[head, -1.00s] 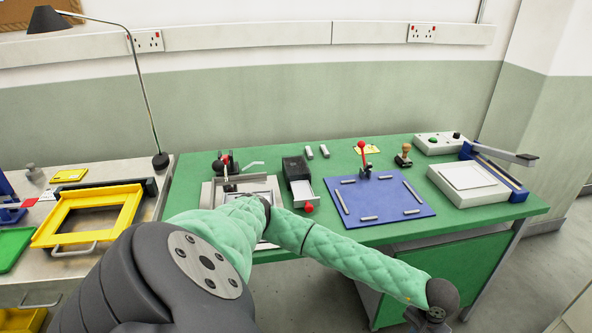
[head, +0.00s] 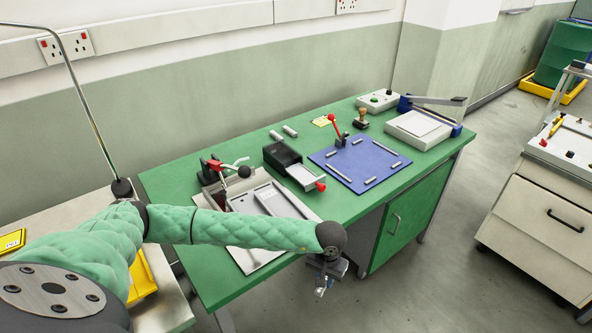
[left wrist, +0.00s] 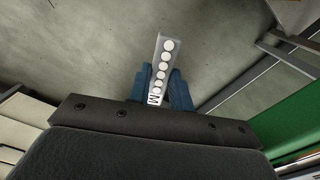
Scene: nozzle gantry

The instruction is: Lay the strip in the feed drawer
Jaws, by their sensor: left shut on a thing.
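The strip (left wrist: 162,72) shows in the left wrist view as a narrow pale bar with a row of white round spots and a letter M at its near end. My left gripper's blue fingers (left wrist: 163,92) are shut on it, and the strip points away from them over the grey floor. In the head view my left gripper (head: 325,284) hangs off the green bench's front edge; the strip is hard to make out there. The feed drawer (head: 303,175) is pulled out of a black box (head: 282,155), with a red knob at its front. My right gripper is not in view.
A blue board (head: 360,164) with metal bars and a red-handled lever lies right of the drawer. A metal tray fixture (head: 245,262) with a red-handled clamp is left of it, partly behind my arm. A white cabinet (head: 530,215) stands right across open floor.

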